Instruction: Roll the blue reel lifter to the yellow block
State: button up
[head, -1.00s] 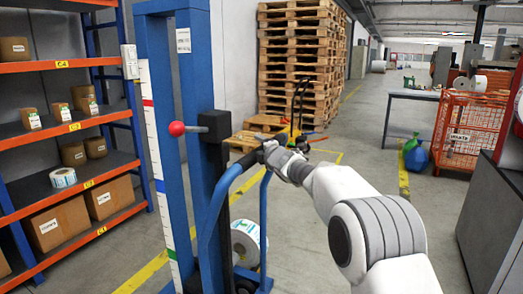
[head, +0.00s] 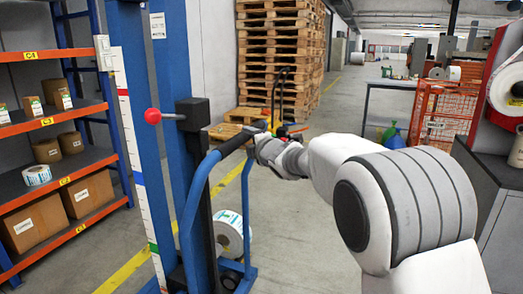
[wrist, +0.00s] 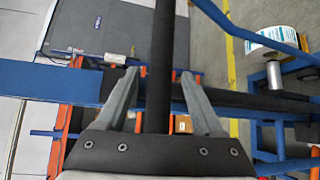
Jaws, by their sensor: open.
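The blue reel lifter (head: 129,110) stands upright at left centre in the head view, with a ruled scale and a red knob (head: 152,116). Its curved blue handle frame (head: 187,220) has a black grip bar (head: 238,142). My gripper (head: 262,146) is at the far end of this bar. In the wrist view, my gripper (wrist: 160,88) has its fingers apart, with the dark bar (wrist: 158,55) running between them. Contact cannot be told. A white reel (head: 231,232) sits low on the lifter and shows in the wrist view (wrist: 272,40). I cannot make out the yellow block.
Orange-and-blue shelving (head: 62,187) with boxes stands close on the left. Pallets (head: 280,55) are stacked behind, with a pallet truck in front. An orange mesh cage (head: 440,125) and a grey machine (head: 490,185) stand on the right. Floor between lifter and cage looks clear.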

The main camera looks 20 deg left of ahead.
jog(key=v, duration=0.9)
jog(key=shift+s, duration=0.1)
dwell(0.6)
jog(key=s+d+m+h, duration=0.4)
jog(key=d+m, duration=0.4)
jog(key=d, duration=0.5)
jog(key=s+d+m+h, duration=0.45)
jog(key=d+m, duration=0.25)
jog(key=d, duration=0.7)
jog(key=s+d+f+m+g+h, duration=0.1)
jog(key=s+d+f+m+g, duration=0.2)
jog(key=s, duration=0.5)
jog(key=s+d+f+m+g+h, duration=0.1)
jog(key=s+d+f+m, duration=0.25)
jog(key=s+m, duration=0.35)
jog(key=s+d+f+m+g+h, duration=0.1)
jog(key=s+d+f+m+g, duration=0.3)
jog(key=s, duration=0.6)
notch_tip(320, 180, up, 25)
jog(key=t+p, duration=0.1)
jog(key=p, duration=2.3)
jog(key=shift+d+n+t+p, duration=0.25)
jog(key=shift+n+t+p, duration=0.05)
jog(key=shift+n, duration=0.1)
